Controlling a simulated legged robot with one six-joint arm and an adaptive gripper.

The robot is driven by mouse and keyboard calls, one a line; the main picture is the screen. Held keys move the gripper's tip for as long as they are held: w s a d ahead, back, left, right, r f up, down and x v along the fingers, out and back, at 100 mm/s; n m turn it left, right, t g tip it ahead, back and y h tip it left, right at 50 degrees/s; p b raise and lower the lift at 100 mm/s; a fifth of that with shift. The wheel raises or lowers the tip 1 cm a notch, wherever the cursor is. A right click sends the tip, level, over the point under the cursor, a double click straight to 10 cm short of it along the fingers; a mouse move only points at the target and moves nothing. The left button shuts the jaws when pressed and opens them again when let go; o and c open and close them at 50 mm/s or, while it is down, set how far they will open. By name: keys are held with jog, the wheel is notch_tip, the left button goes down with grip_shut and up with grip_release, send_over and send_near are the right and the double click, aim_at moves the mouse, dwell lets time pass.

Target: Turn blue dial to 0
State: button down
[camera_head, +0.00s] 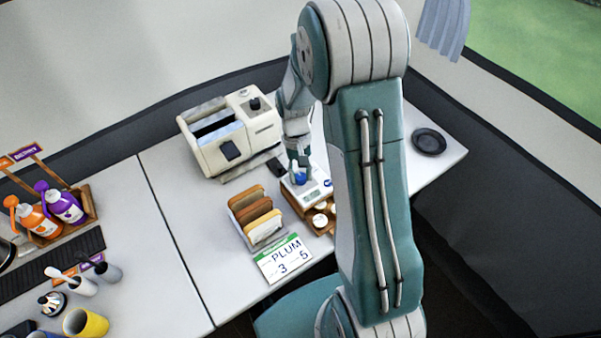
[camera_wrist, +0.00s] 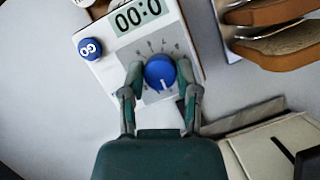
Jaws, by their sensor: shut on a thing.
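The blue dial (camera_wrist: 160,72) sits on the face of a white timer box (camera_wrist: 107,71) in the wrist view. A white pointer line on the dial points toward the bottom of that view. Faint marks surround the dial; their numbers are too small to read. The display (camera_wrist: 138,14) reads 00:0, with its edge cut off. A small blue button (camera_wrist: 90,49) is beside the display. My gripper (camera_wrist: 160,78) is shut on the dial, one finger on each side. In the head view the dial (camera_head: 300,178) shows under my gripper (camera_head: 299,172).
A cream toaster (camera_head: 228,135) stands behind the timer. A rack of bread slices (camera_head: 255,214) and a PLUM 3 5 sign (camera_head: 284,258) are at the front left. A dark plate (camera_head: 429,142) lies to the right. Bottles (camera_head: 62,205) stand at the far left.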

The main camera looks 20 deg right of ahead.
dwell(0.3)
jog(key=shift+c, duration=1.7)
grip_release()
jog(key=shift+w, duration=0.1)
jog(key=v, duration=1.1)
jog(key=shift+r, duration=0.4)
jog(key=shift+w, duration=0.1)
